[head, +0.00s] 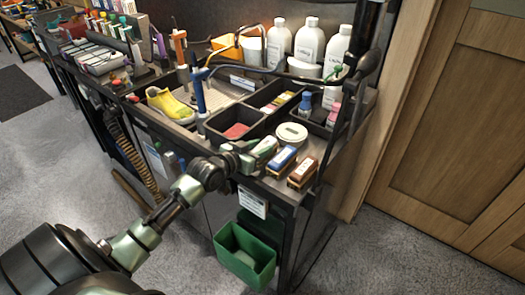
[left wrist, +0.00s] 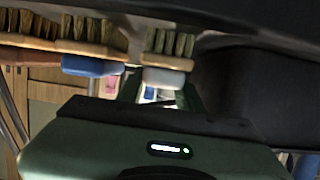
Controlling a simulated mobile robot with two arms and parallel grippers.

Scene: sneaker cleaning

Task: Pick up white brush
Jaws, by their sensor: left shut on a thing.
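My left gripper (head: 262,152) reaches in from the left at the front edge of the workbench, beside the blue brush (head: 281,161) and the red-brown brush (head: 302,172). In the left wrist view, the white brush (left wrist: 165,78) has a pale lower body, a wooden part and upright-looking bristles. My left gripper (left wrist: 160,97) is shut on its pale body. The blue brush (left wrist: 92,66) and the red-brown brush (left wrist: 30,42) stand to its left, apart from the jaws. In the head view the gripper hides most of the white brush. My right gripper is not in view.
A round white tin (head: 291,134) and black compartments stand just behind the brushes. White bottles (head: 309,40) line the back. A yellow shoe (head: 170,104) lies further left. A green bin (head: 244,256) hangs below the front edge.

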